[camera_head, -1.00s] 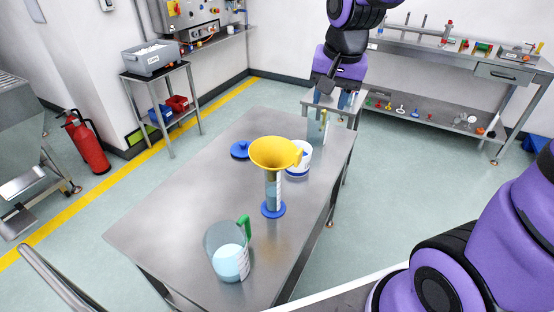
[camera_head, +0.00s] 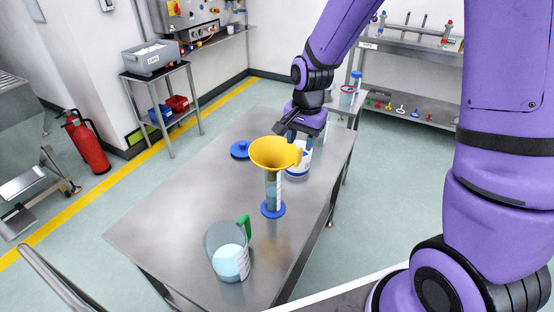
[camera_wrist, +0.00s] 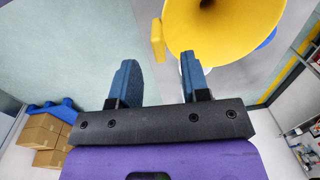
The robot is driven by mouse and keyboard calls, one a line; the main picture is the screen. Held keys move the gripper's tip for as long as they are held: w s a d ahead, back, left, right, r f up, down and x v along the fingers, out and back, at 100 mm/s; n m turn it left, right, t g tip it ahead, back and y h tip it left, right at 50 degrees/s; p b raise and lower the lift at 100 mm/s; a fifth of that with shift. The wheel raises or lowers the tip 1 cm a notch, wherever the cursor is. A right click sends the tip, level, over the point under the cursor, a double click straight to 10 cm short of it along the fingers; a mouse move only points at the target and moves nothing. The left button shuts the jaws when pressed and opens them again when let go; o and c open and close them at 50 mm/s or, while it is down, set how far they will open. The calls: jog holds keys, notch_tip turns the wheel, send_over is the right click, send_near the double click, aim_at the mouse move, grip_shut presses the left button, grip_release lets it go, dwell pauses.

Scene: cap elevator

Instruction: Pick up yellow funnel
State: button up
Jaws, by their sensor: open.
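The yellow funnel (camera_head: 272,153) sits upright in the top of a clear measuring cylinder (camera_head: 273,193) with a blue base on the steel table. The funnel has a tab on its right side. My gripper (camera_head: 300,132) is behind and slightly right of the funnel, above the table. In the wrist view my gripper (camera_wrist: 158,75) has its two blue fingers apart with nothing between them. There the funnel (camera_wrist: 222,25) lies just beyond the fingertips, mostly to the right, with its tab (camera_wrist: 157,40) ahead of the gap.
A white tub (camera_head: 299,162) stands behind the cylinder, close to my gripper. A blue lid (camera_head: 240,149) lies to the left. A jug with a green handle (camera_head: 228,250) stands at the front of the table (camera_head: 165,215). The table's left part is clear.

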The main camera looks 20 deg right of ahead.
aim_at(300, 150)
jog(key=shift+a+f, duration=0.1)
jog(key=shift+f, duration=2.65)
grip_shut()
